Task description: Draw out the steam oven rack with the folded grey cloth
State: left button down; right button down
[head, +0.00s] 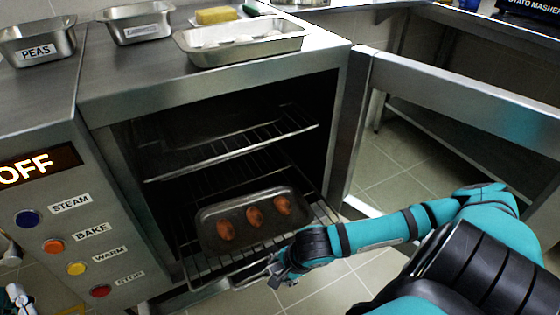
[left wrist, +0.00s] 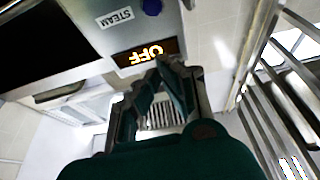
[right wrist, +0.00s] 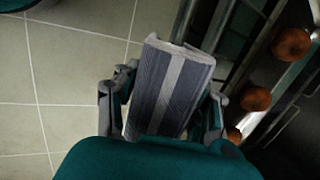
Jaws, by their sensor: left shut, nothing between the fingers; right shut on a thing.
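The steam oven (head: 215,95) stands open. Its lower wire rack (head: 325,212) bears a dark tray (head: 207,219) with three brown oval items, and its front part reaches to the oven opening. My right gripper (head: 268,274) is at the rack's front edge. In the right wrist view my right gripper (right wrist: 168,95) is shut on the folded grey cloth (right wrist: 150,85), which has a pale stripe. The cloth lies against the rack's front; the exact contact is hidden. My left gripper (left wrist: 170,72) is shut and empty, in front of the oven's control panel (left wrist: 150,20).
An upper wire rack (head: 235,150) is inside the oven. The oven door (head: 460,80) is swung open to the right, beyond my right arm. Steel pans (head: 245,45) stand on top. The tiled floor (head: 330,285) in front is clear.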

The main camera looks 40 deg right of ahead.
pick_arm(q)
jog(key=shift+s+r+t+h, duration=0.15)
jog(key=shift+r+t+h, duration=0.15)
jog(key=shift+r, duration=0.25)
pick_arm(e)
jog(key=shift+s+a, duration=0.25)
jog(key=shift+s, duration=0.75)
jog(key=shift+s+a, duration=0.25)
jog(key=shift+s, duration=0.75)
